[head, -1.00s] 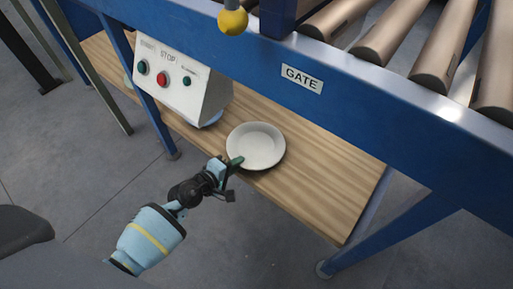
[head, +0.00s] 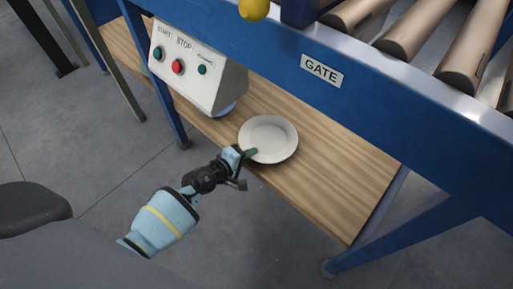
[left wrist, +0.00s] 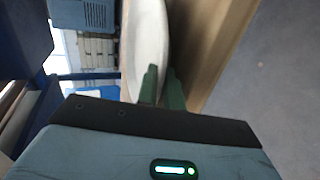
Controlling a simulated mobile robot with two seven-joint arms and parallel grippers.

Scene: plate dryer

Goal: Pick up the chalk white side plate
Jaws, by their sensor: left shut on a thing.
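The chalk white side plate (head: 268,138) is on or just above the wooden shelf under the conveyor, near its front edge. My left gripper (head: 249,154) is at the plate's near rim, with green fingertips on it. In the left wrist view the plate (left wrist: 150,40) is seen nearly edge-on, and the gripper's green fingers (left wrist: 162,88) are shut on its rim. I cannot tell whether the plate has left the shelf. My right gripper is not in view.
The wooden shelf (head: 325,190) has free room right of the plate. A control box (head: 195,70) with buttons stands on the left. The blue conveyor frame (head: 400,115), labelled GATE, overhangs the shelf, with rollers (head: 420,35) above. A blue leg (head: 405,232) stands at right.

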